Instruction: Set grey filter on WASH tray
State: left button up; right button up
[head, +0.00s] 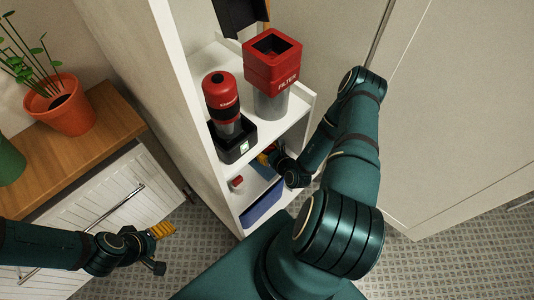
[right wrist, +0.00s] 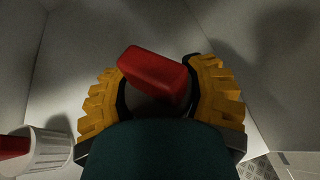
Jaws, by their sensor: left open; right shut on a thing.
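My right gripper (head: 268,157) is inside the lower part of the white shelf unit. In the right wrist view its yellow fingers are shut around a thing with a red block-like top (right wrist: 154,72). A blue tray (head: 262,204) is low in the unit; no WASH label is readable. My left gripper (head: 159,247) is open and empty over the floor.
Above, a red-topped FILTER container (head: 272,72) and a red device in a black dock (head: 235,145) stand on the white shelf. The unit's side wall (head: 192,120) is left of my right gripper. A potted plant (head: 60,105) stands on a wooden top.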

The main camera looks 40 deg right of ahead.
jog(key=shift+f+b, duration=0.3)
jog(key=shift+f, duration=0.85)
jog(key=shift+f, duration=0.15)
jog(key=o, duration=1.3)
jog(key=shift+c, duration=0.2)
jog(key=shift+s+r, duration=0.25)
jog(key=p+v, duration=0.2)
jog(key=v, duration=0.9)
jog(key=shift+s, duration=0.25)
